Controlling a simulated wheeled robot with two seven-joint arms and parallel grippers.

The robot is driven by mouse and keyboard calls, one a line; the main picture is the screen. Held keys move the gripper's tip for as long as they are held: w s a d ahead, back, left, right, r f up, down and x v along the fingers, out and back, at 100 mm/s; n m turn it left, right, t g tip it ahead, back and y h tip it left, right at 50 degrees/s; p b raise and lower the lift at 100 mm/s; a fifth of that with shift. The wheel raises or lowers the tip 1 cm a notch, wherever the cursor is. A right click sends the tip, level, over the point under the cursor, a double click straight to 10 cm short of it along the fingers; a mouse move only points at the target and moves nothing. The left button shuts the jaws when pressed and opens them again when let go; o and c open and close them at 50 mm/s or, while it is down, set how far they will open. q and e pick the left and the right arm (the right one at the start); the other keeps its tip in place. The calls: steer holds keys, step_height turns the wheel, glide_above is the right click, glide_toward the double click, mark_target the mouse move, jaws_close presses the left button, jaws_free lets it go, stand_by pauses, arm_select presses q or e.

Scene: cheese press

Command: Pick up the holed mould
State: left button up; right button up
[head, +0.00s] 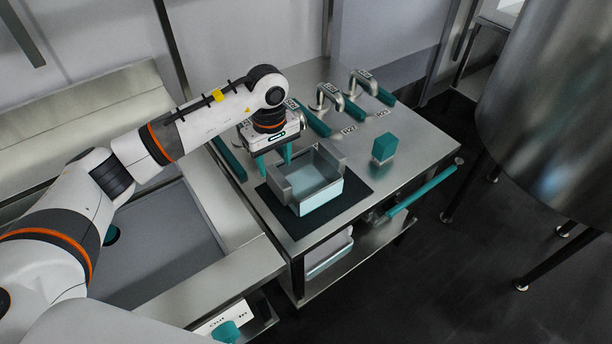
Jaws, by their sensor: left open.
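A square, open-topped box, which I take for the mould (321,201), stands upright on a black mat (352,195) on the steel table. It has a pale front wall and grey raised plates on its left and back sides. I cannot make out holes in it at this size. My left gripper (275,166) hangs with its teal fingers pointing down, just behind and to the left of the box. Its fingers are apart, with nothing visible between them. I cannot tell whether a finger touches the box. My right gripper is not in view.
A teal block (384,148) stands right of the mat. Several metal handles with teal bars (329,95) line the table's back. A teal rail (424,192) runs along the right front edge. A grey basin (165,245) lies left, and a large steel vat (555,110) stands right.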

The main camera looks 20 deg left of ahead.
mark_target(278, 176)
arm_select(q)
steer(key=f, duration=0.2)
steer(key=f+p, duration=0.1)
steer(key=f, duration=0.5)
steer(key=shift+w+d+f, duration=0.1)
steer(key=shift+w, duration=0.2)
jaws_close()
